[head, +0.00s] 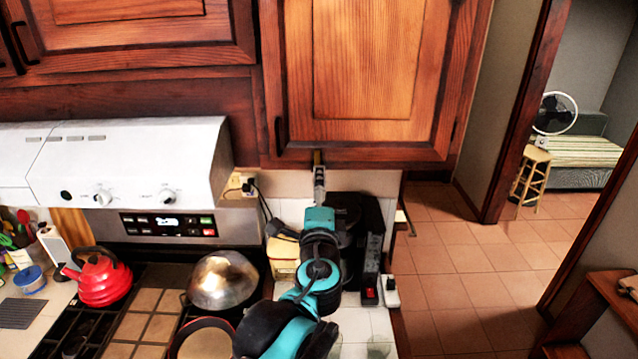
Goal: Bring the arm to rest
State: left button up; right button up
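One teal and black arm comes up from the bottom of the head view, a little left of the middle, and I take it as my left arm. Its gripper (318,158) is at the lower edge of the upper cabinet door (355,70), to the right of that door's dark handle (279,136). The gripper looks narrow and edge-on, so I cannot tell whether its fingers are apart or touch the door. Nothing is visibly held. The door looks closed. My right gripper is not in view.
A coffee maker (372,225) stands close to the arm's right side. A metal dome (223,280), a pan (203,342) and a red kettle (103,277) are on the stove at left, under the white hood (130,165). Tiled floor (460,260) is open at right.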

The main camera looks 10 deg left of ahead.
pick_arm(q)
jog(key=shift+s, duration=0.25)
jog(key=s+a+f+n+g+y+b, duration=0.15)
jog(key=s+a+f+n+b, duration=0.3)
jog(key=f, duration=0.55)
jog(key=s+a+f+n+g+b, duration=0.3)
jog(key=a+f+b, duration=0.15)
jog(key=f, duration=0.45)
jog(key=s+a+f+n+g+b, duration=0.2)
jog(key=s+a+f+n+b, duration=0.15)
jog(key=f+b, duration=0.45)
jog(key=s+d+f+n+g+h+b, duration=0.1)
jog(key=s+f+n+g+h+b, duration=0.1)
jog(key=s+f, duration=0.4)
jog(key=s+d+f+n+g+h+b, duration=0.2)
jog(key=s+f+b, duration=0.3)
jog(key=f, duration=1.1)
jog(key=shift+s+d+f+n, duration=0.25)
jog(key=shift+s+n, duration=0.35)
jog(key=shift+n, duration=0.2)
